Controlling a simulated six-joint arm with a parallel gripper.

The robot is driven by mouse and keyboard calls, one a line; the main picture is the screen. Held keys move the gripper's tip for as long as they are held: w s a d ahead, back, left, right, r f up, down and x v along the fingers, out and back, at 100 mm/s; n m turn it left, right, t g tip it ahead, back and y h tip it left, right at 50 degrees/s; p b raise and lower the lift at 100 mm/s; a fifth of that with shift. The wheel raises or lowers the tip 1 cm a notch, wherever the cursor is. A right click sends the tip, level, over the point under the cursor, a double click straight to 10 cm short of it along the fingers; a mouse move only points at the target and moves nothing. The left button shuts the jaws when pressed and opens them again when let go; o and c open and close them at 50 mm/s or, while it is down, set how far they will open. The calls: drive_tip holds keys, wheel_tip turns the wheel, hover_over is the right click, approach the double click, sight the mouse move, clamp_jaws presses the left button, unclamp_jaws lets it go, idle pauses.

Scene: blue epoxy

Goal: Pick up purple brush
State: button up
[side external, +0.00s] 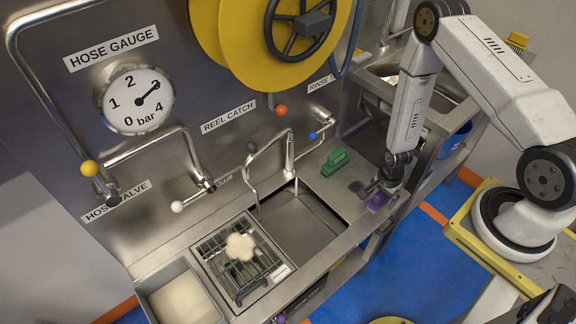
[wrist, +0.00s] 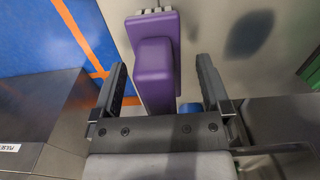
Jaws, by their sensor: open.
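The purple brush (side external: 377,201) lies on the steel counter near its front right edge, partly hidden by my gripper in the side view. In the wrist view the purple brush (wrist: 155,62) has a wide head at the top with pale bristle tufts, and a thick handle running down toward my gripper. My gripper (wrist: 162,70) is open, with one finger on each side of the handle and visible gaps on both sides. In the side view my gripper (side external: 370,189) is low over the counter at the brush. Contact below cannot be told.
A green brush (side external: 336,160) lies to the left on the counter. A sink (side external: 305,225) with a faucet (side external: 289,155) and a rack (side external: 240,262) holding a pale item are further left. A blue bin (side external: 455,139) stands at right. Blue floor lies beyond the counter edge.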

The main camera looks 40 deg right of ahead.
drive_tip(key=shift+f, duration=0.4)
clamp_jaws()
idle(0.4)
